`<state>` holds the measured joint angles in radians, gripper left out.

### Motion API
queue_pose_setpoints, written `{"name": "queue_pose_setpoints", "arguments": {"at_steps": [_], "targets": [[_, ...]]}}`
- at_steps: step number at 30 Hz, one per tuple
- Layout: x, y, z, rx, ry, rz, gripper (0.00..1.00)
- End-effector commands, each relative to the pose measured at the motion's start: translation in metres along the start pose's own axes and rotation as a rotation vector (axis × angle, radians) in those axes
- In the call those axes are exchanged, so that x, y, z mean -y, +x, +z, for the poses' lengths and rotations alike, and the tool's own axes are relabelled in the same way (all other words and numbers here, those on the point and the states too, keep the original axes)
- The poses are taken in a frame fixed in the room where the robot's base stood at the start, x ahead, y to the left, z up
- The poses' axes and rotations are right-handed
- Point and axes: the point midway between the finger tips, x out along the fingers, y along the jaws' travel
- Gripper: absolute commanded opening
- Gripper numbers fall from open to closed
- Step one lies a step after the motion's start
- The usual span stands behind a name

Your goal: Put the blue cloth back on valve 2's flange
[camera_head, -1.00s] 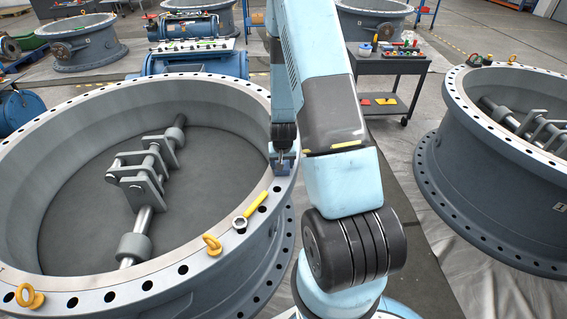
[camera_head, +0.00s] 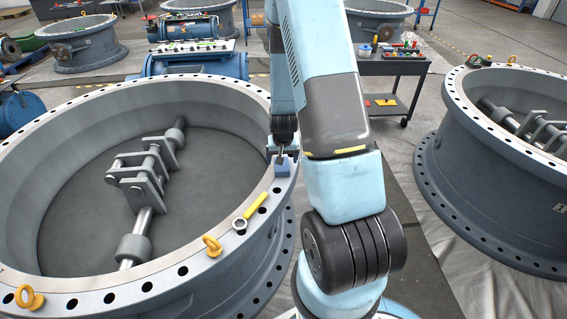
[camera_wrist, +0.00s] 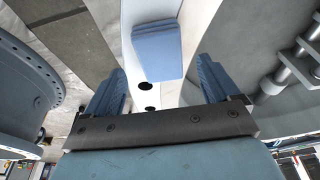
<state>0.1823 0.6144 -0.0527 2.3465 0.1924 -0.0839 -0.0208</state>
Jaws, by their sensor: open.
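The blue cloth (camera_head: 286,167) lies on the flange (camera_head: 262,188) of the large grey valve at the left, at the rim's right side. In the wrist view the cloth (camera_wrist: 157,50) rests on the pale flange face, beyond two dark bolt holes. My gripper (camera_head: 281,156) is just above the cloth in the head view, partly hidden by my arm. In the wrist view my gripper (camera_wrist: 161,78) has its two blue fingers wide apart, with nothing between them. The cloth is ahead of the fingertips.
A yellow-handled wrench (camera_head: 250,212) and yellow lifting eyes (camera_head: 212,245) sit on the same flange, nearer the camera. The disc and shaft (camera_head: 145,185) lie inside the ring. Another valve (camera_head: 500,165) stands at right. A tool cart (camera_head: 388,70) is behind.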

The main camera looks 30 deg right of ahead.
Motion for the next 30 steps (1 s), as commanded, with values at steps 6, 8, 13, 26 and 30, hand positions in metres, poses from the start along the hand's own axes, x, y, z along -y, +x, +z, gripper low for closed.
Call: {"name": "queue_pose_setpoints", "arguments": {"at_steps": [6,8,13,26,30], "targets": [[0.001,-0.032,-0.001,-0.004,-0.001,-0.001,0.89],[0.001,-0.04,-0.001,-0.003,-0.001,-0.001,0.89],[0.0,-0.06,-0.001,-0.003,-0.001,0.0,0.89],[0.005,-0.097,-0.003,-0.01,-0.009,-0.015,0.89],[0.017,-0.136,-0.006,-0.027,-0.035,-0.046,0.89]]}}
